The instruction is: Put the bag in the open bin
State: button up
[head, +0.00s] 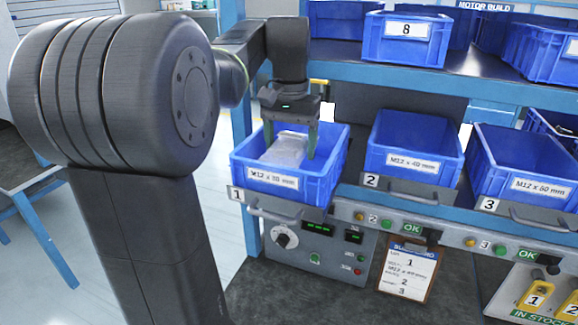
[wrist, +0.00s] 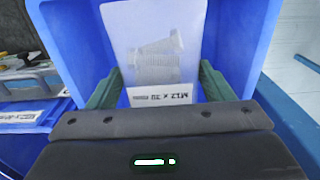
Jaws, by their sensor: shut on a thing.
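The bag (head: 284,151) is clear plastic with bolts inside. In the wrist view the bag (wrist: 155,45) carries a white label reading about M12 x 30 mm. My gripper (head: 290,145) points down into the blue bin at position 1 (head: 318,190), with its green fingers on either side of the bag. The wrist view shows my gripper (wrist: 160,85) shut on the bag. The bag is inside the bin's walls; whether it touches the floor I cannot tell. The bin's front label also reads about M12 x 30 mm.
Blue bin 2 (head: 413,147) and blue bin 3 (head: 522,165) stand to the right on the same rack. A shelf (head: 400,78) with more blue bins (head: 409,38) is above. A control panel (head: 318,252) and a clipboard (head: 408,272) are below.

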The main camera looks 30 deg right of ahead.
aim_at(290, 137)
jog(key=shift+f, duration=2.8)
jog(key=shift+f, duration=0.1)
jog(key=o, duration=1.3)
jog(key=shift+f, duration=0.1)
notch_tip(290, 137, up, 12)
jog(key=shift+r, duration=0.2)
